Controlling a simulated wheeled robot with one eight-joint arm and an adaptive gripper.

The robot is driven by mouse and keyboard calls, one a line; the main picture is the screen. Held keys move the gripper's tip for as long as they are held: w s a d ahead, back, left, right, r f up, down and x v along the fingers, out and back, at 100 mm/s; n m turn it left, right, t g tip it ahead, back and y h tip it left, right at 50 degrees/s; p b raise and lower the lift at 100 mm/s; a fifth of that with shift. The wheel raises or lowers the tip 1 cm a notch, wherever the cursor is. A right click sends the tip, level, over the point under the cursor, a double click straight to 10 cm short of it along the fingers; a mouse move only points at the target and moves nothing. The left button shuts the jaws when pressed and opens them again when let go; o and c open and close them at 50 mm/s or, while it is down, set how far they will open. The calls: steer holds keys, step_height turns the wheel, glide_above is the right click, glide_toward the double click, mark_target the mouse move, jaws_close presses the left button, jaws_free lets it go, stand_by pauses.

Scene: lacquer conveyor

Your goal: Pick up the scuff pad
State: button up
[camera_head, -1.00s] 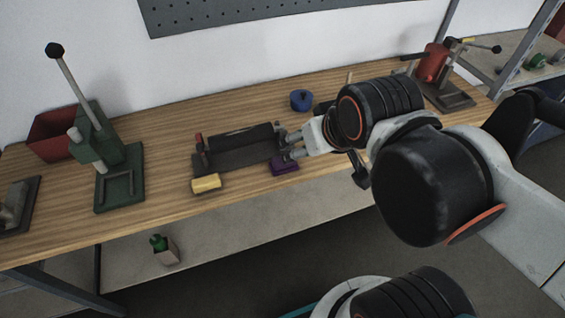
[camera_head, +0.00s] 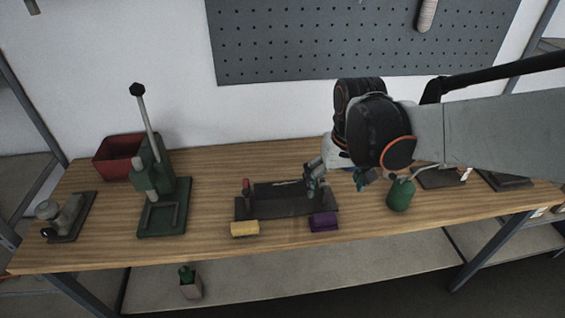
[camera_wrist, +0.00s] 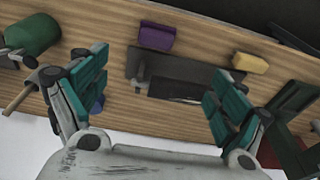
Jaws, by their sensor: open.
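A purple block (camera_head: 324,222) lies at the front right corner of a dark tray-like fixture (camera_head: 243,208), and a yellow block (camera_head: 245,229) lies at its front left corner. I cannot tell for sure which is the scuff pad. In the wrist view the purple block (camera_wrist: 157,37) is at the top centre and the yellow block (camera_wrist: 250,62) at the upper right.
A green lever press (camera_head: 160,200) and a red bin (camera_head: 118,155) stand to the left. A green canister (camera_head: 400,195) stands to the right. A blue object shows behind the left finger in the wrist view (camera_wrist: 97,105). The wooden bench (camera_head: 210,215) is bare between press and fixture.

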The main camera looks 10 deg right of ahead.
steer(key=w+f+g, duration=0.1)
steer(key=w+f, duration=0.2)
steer(key=b, duration=0.2)
glide_toward(325, 216)
steer(key=shift+g, duration=0.4)
steer(key=f, duration=0.5)
steer(key=shift+w+a+f, duration=0.1)
steer(key=shift+w+a, duration=0.1)
steer(key=shift+a, duration=0.2)
steer(key=f+b, duration=0.2)
steer(key=f, duration=0.3)
steer(key=shift+w+d+b, duration=0.2)
steer(key=shift+d+b, duration=0.15)
steer(key=shift+b, duration=0.05)
steer(key=c, duration=1.4)
steer(key=shift+r, duration=0.1)
step_height(325, 216, up, 20)
steer(key=p, duration=0.6)
